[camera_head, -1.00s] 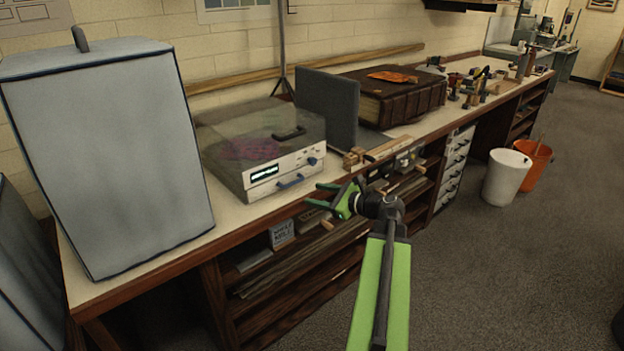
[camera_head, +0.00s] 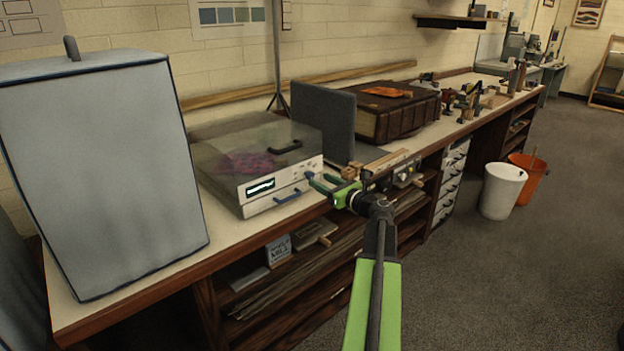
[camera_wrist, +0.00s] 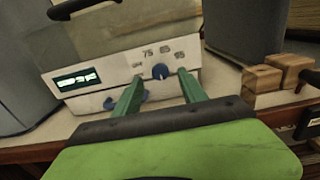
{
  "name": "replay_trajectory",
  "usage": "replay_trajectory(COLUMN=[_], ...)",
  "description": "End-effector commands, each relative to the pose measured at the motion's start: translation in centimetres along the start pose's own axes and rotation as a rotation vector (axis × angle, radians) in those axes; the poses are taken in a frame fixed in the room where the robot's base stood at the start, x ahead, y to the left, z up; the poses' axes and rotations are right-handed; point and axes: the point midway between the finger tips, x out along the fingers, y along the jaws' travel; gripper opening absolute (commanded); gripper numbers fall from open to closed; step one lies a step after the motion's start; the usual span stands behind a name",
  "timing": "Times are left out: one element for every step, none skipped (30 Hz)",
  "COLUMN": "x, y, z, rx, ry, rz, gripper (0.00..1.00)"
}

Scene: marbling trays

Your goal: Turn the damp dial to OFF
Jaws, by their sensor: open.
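The damp box (camera_head: 245,178) is a pale unit with a clear smoky lid on the bench. Its front has a lit display (camera_wrist: 77,79), and a small blue dial (camera_wrist: 160,71) with printed marks, 75 among them, around its top. The dial's pointer looks roughly upward in the wrist view. My gripper (camera_wrist: 159,82) is open and empty, its green fingers either side of the dial as seen from the wrist; contact cannot be told. In the head view my gripper (camera_head: 320,183) is at the box's right front and partly covers the dial.
A blue drawer handle (camera_wrist: 126,98) sits below left of the dial, partly behind a finger. Wooden blocks (camera_wrist: 272,79) stand right of the box. A grey covered case (camera_head: 105,180) stands at left, a dark upright panel (camera_head: 325,122) behind. A white bin (camera_head: 501,192) is on the floor.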

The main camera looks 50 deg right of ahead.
Motion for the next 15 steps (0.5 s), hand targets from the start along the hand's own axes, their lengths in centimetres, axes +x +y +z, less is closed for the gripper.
replay_trajectory(x=[1.4, 1.9, 2.6, 3.1, 3.5, 3.9, 4.2, 4.4, 4.6, 4.7, 4.8, 4.8, 4.8, 4.8, 4.8], y=[-0.2, -0.1, -0.2, -0.2, -0.2, -0.1, -0.1, -0.1, -0.1, -0.1, -0.1, -0.1, -0.1, -0.1, -0.1], z=[0.0, 0.0, 0.0, 0.0, 0.0, 0.0, 0.0, 0.0, 0.0, 0.0, 0.0, 0.0, 0.0, 0.0, 0.0], rx=[0.0, 0.0, 0.0, 0.0, 0.0, 0.0, 0.0, 0.0, 0.0, 0.0, -0.001, -0.001, -0.001, -0.001, -0.001], ry=[0.0, 0.0, 0.0, 0.0, 0.0, 0.0, 0.0, 0.0, 0.0, 0.0, 0.0, 0.0, 0.0, 0.0, 0.0], rz=[0.002, 0.002, 0.001, 0.0, 0.0, 0.001, 0.0, 0.0, -0.001, -0.001, -0.001, -0.002, -0.002, -0.002, -0.002], gripper=[0.49, 0.49, 0.49, 0.49, 0.49, 0.49, 0.49, 0.49, 0.49, 0.49, 0.49, 0.49, 0.49, 0.49, 0.49])
